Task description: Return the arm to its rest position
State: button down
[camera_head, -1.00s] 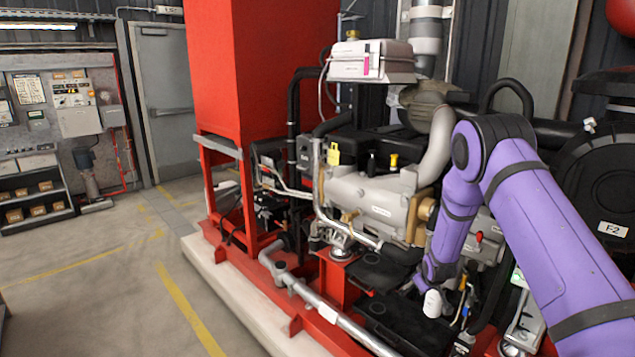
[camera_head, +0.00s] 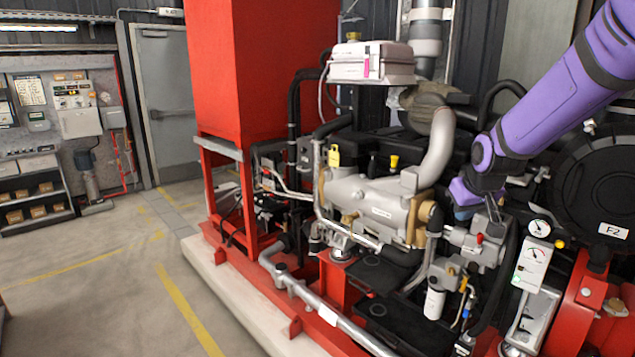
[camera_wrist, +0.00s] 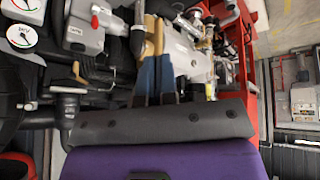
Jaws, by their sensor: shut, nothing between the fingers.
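My purple arm reaches in from the upper right of the head view, angled down over the right part of the engine. Its wrist end is in front of the grey block beside the gauge panel. My gripper (camera_wrist: 156,66) shows in the wrist view above the dark wrist edge. Its two blue-grey fingers are together with nothing held, over the engine parts. In the head view the fingers are hard to make out. I cannot tell how far they are from the engine surface.
A gauge panel (camera_head: 533,263) and a black round housing (camera_head: 597,190) marked F-2 are near my arm. A white box (camera_head: 372,62) stands above the engine. Floor (camera_head: 110,280) at left is clear.

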jog(key=s+r, duration=0.3)
jog(key=s, duration=0.8)
jog(key=s+a+r+m, duration=0.1)
jog(key=s+r, duration=0.3)
jog(key=s, duration=0.7)
jog(key=s+a+r, duration=0.1)
jog(key=s+r, duration=0.2)
jog(key=s, duration=0.7)
jog(key=shift+s+r+m+g, duration=0.15)
jog(key=shift+s+m+g, duration=0.25)
